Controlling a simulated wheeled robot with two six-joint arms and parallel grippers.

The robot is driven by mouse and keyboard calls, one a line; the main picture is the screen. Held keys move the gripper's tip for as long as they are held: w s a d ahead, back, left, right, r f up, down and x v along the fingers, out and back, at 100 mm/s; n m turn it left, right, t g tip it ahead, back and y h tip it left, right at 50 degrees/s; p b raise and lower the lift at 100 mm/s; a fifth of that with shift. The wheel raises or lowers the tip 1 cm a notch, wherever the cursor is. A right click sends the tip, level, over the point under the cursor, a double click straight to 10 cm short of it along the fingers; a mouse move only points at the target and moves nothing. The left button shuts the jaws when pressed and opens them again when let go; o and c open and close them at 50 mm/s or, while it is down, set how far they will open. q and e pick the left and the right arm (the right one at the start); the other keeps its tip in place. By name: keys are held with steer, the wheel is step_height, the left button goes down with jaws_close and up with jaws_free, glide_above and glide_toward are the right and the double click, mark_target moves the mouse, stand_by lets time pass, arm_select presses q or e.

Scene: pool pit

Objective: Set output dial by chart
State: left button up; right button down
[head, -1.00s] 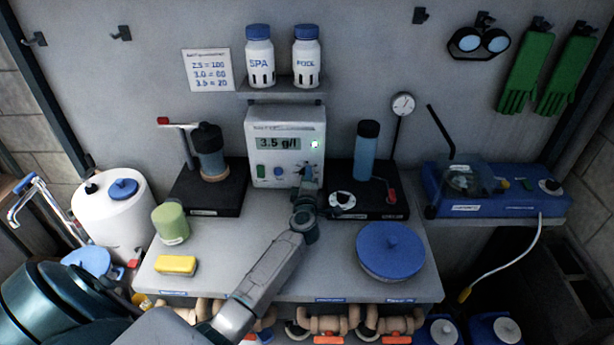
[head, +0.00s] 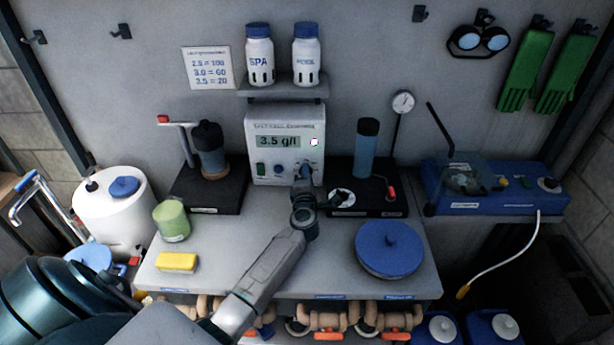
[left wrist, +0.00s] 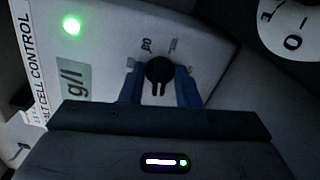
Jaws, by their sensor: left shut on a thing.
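The white salt cell control box (head: 262,122) stands at the back of the bench. Its display (head: 278,141) reads 3.5 g/l, and a lamp (head: 314,142) is lit, green in the left wrist view (left wrist: 72,26). The paper chart (head: 208,68) on the wall reads 2.5 = 100, 3.0 = 60, 3.5 = 20. My left gripper (head: 305,171) is at the box's lower right. In the left wrist view its blue fingers (left wrist: 160,80) are shut on the black output dial (left wrist: 158,69), one on each side. The dial's exact setting is unclear. My right gripper is out of view.
A test stand (head: 209,145) is left of the box, and a blue cylinder on a black base (head: 366,204) is right. A green cup (head: 172,221), yellow sponge (head: 177,262) and blue lid (head: 389,248) sit on the bench. A shelf with two bottles (head: 282,93) hangs above.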

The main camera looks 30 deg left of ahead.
arm_select(q)
steer(key=shift+f, duration=0.2)
steer(key=o, duration=0.6)
steer(key=shift+r, duration=0.1)
steer(key=b+v, duration=0.1)
steer(key=v, duration=1)
steer(key=shift+d, duration=0.1)
